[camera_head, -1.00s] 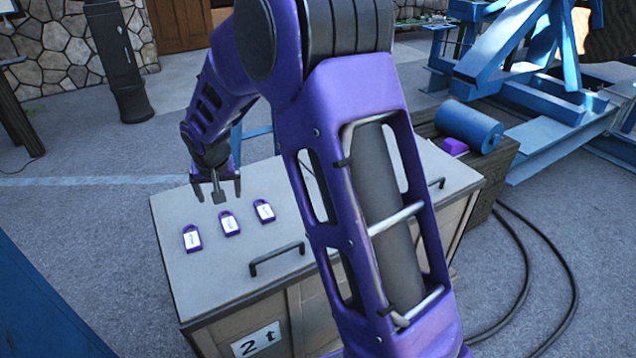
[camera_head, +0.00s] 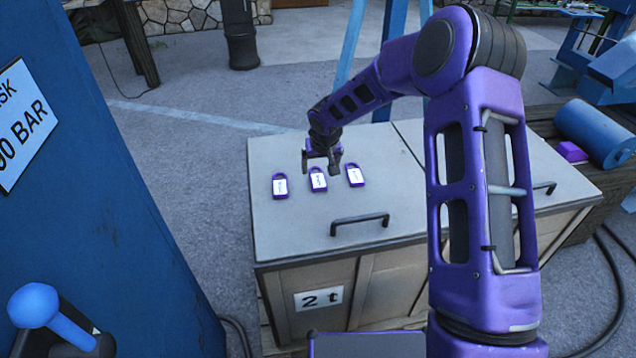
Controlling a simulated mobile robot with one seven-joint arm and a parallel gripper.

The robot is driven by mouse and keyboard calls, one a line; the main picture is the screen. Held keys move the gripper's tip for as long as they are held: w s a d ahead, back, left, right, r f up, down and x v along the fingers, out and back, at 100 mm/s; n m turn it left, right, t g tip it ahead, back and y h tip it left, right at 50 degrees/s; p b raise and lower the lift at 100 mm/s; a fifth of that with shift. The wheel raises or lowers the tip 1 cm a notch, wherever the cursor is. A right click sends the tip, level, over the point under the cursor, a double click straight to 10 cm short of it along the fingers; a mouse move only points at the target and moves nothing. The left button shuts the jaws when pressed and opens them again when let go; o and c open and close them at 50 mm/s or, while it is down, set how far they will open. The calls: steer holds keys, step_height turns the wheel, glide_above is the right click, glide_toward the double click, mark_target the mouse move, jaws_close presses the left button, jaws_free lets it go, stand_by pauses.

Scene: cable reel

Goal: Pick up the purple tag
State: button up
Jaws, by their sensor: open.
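Three purple tags with white labels lie in a row on the grey top of a crate (camera_head: 290,225). They are the left tag (camera_head: 280,186), the middle tag (camera_head: 318,180) and the right tag (camera_head: 355,175). My gripper (camera_head: 320,168) points down just above and behind the row, nearest the middle tag. It is open and appears empty. Its fingers come close to the middle tag in the picture; I cannot tell the exact height between them.
The crate's front handle (camera_head: 360,221) stands up in front of the tags. A blue panel (camera_head: 110,200) with a blue-knobbed lever (camera_head: 35,306) is at left. A blue cylinder (camera_head: 596,134) and a purple block (camera_head: 572,151) lie at right. Dark cables run on the ground at right.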

mark_target(318, 179)
steer(key=x, duration=0.6)
steer(key=shift+w+f+b, duration=0.1)
steer(key=shift+f+b, duration=0.2)
jaws_close()
step_height(318, 179, up, 10)
steer(key=p, duration=0.1)
stand_by(0.6)
